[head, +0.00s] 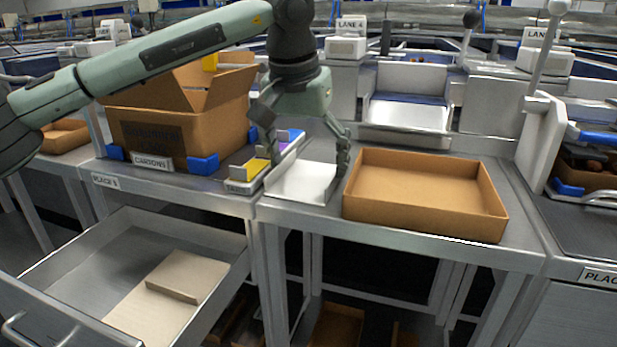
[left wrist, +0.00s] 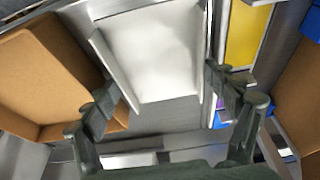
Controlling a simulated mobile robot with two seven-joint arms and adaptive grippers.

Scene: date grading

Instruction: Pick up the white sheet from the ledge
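The white sheet (head: 303,185) lies on the steel ledge (head: 330,222), just left of an open cardboard tray. In the left wrist view the white sheet (left wrist: 155,48) shows between my fingers, with a raised lip along its left side. My left gripper (head: 309,166) points down over the sheet with its fingers spread wide, one on each side. It is open and empty; the fingers also show apart in the left wrist view (left wrist: 162,83). I cannot tell whether the fingertips touch the ledge. My right gripper is not in view.
The empty cardboard tray (head: 425,222) stands close to the right finger. Yellow and purple cards (head: 250,169) lie in a holder close to the left finger. A large open carton (head: 175,125) stands further left. An open drawer (head: 90,262) sticks out below.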

